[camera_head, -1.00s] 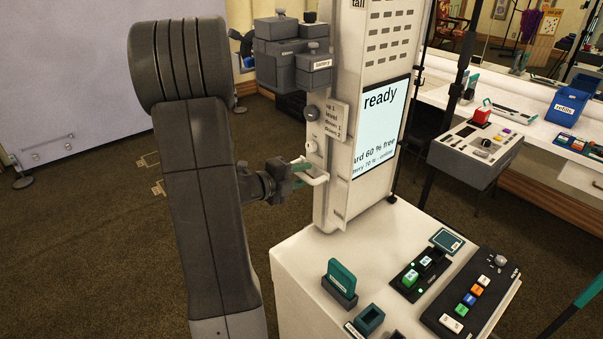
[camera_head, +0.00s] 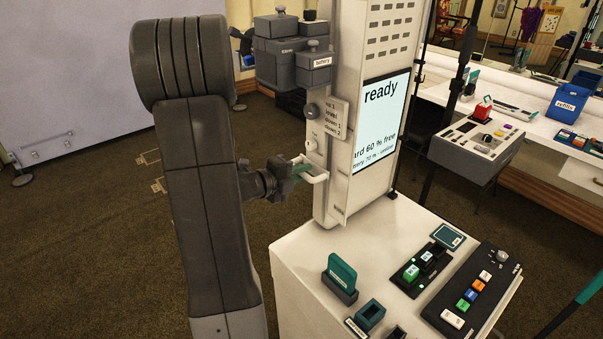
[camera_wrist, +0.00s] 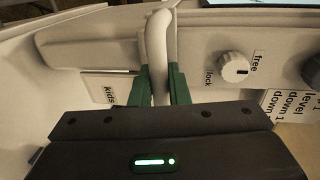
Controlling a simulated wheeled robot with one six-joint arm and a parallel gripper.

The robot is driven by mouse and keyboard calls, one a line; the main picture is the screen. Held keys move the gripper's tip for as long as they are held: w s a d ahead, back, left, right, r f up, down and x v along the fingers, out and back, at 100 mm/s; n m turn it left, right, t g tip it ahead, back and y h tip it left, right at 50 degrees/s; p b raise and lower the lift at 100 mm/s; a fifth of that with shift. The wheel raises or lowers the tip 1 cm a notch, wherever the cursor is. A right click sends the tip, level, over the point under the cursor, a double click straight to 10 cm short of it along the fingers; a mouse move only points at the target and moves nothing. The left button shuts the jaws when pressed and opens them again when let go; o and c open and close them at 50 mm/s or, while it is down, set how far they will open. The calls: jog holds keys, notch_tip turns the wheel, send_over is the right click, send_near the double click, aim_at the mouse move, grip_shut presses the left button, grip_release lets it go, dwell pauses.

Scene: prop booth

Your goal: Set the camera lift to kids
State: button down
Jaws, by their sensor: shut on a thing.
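The camera lift is the tall pale column (camera_head: 338,190) on the white counter, with a screen reading "ready". A white bar handle (camera_wrist: 158,50) sticks out of its side; it also shows in the head view (camera_head: 318,178). My gripper (camera_head: 300,171) is shut on this handle, with green fingers on both sides of it in the wrist view (camera_wrist: 162,86). A "kids" label (camera_wrist: 109,95) lies left of the handle in the wrist view, partly covered by my gripper.
A dark knob (camera_head: 311,110) with a level label plate sits higher on the column. Grey battery boxes (camera_head: 313,70) are mounted beside it. The counter (camera_head: 300,258) holds a teal card in a stand (camera_head: 341,272) and button panels (camera_head: 470,299). Open floor lies left of my arm.

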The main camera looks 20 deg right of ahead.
notch_tip(320, 180, down, 12)
jog(key=b, duration=1)
jog(key=shift+f+b, duration=0.25)
jog(key=shift+b, duration=0.1)
jog(key=shift+s, duration=0.15)
jog(key=c, duration=1.5)
grip_release()
jog(key=shift+a+r, duration=0.1)
jog(key=shift+a, duration=0.05)
jog(key=v, duration=1.3)
jog(key=shift+s+a, duration=0.1)
jog(key=shift+a, duration=0.15)
